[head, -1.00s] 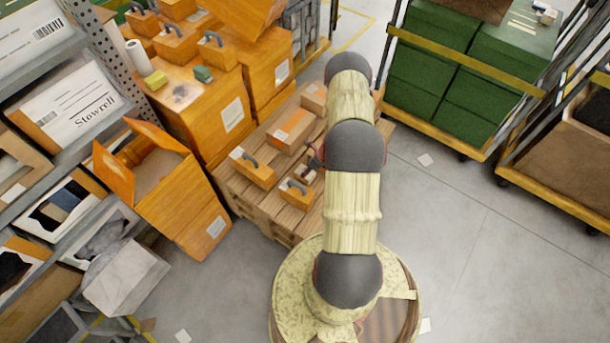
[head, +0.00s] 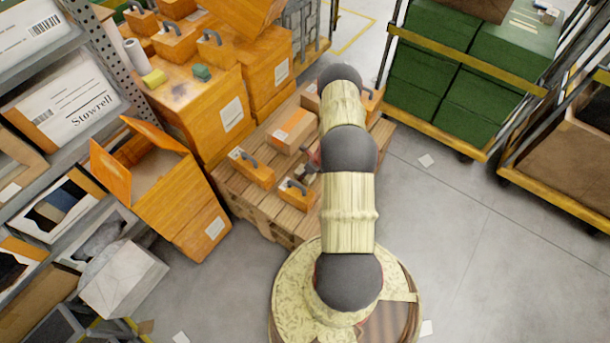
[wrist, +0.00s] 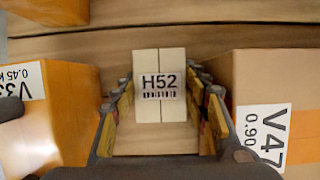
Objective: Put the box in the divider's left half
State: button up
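A small cream box (wrist: 160,62) labelled H52 stands on wooden boards in the wrist view. My gripper (wrist: 160,88) is open, with one finger on each side of this box. The fingertips are close to its sides; I cannot tell whether they touch. In the head view my arm hides the cream box and most of the gripper. I cannot make out a divider in either view.
An orange box (wrist: 38,120) is close left of my gripper, and a brown V47 carton (wrist: 260,80) close right. The pallet (head: 262,212) also holds handled orange boxes (head: 252,170). Green boxes (head: 452,105) fill a cart at right.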

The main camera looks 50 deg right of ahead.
jog(key=c, duration=0.6)
jog(key=shift+o, duration=0.2)
jog(key=shift+r, duration=0.1)
